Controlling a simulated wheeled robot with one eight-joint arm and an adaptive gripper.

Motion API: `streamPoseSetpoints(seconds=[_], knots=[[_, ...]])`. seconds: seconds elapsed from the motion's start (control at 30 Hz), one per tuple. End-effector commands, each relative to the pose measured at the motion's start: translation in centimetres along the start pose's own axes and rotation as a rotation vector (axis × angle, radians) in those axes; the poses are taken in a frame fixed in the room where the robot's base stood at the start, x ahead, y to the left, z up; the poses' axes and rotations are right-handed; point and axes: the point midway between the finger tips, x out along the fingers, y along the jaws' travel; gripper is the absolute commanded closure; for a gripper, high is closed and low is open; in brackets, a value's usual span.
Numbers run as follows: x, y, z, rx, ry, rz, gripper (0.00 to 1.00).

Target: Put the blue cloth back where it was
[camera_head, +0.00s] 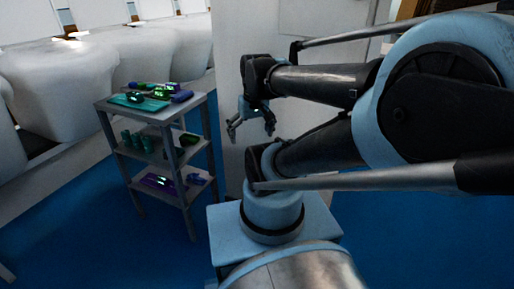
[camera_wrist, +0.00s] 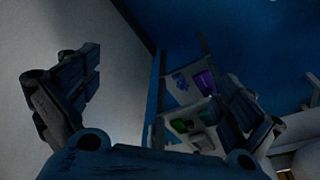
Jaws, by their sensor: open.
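My gripper (camera_head: 250,127) hangs in the air to the right of the grey shelf cart (camera_head: 206,132). Its fingers are spread and nothing is between them. In the wrist view the open fingers of my gripper (camera_wrist: 160,98) frame a pale wall and part of the cart. A small blue item (camera_head: 195,178), possibly the blue cloth, lies on the cart's bottom shelf at the right. It also seems to show in the wrist view as a blue patch (camera_wrist: 180,82). It is too small to tell for sure.
The top shelf holds a teal item (camera_head: 140,103) and a purple one (camera_head: 181,96). Green cylinders (camera_head: 137,141) stand on the middle shelf. A purple item (camera_head: 157,182) lies on the bottom shelf. Large white forms (camera_head: 65,80) stand behind the cart. The blue floor (camera_head: 90,225) in front is clear.

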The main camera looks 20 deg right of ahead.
Motion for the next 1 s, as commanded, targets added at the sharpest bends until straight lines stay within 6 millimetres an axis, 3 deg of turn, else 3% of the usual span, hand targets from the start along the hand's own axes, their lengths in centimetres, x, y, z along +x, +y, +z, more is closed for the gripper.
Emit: streamPoseSetpoints(seconds=[0.13,0.3,0.8,0.93,0.97,1.0], knots=[[1.8,0.9,3.0,0.064,-0.01,0.022,0.0],[2.6,1.2,4.2,0.095,-0.014,0.032,0.0],[2.6,1.2,4.2,0.095,-0.014,0.032,0.0],[3.2,1.3,3.4,0.095,-0.025,0.031,0.0],[3.2,1.3,3.4,0.095,-0.026,0.031,0.02],[3.2,1.3,3.4,0.095,-0.026,0.031,0.11]])
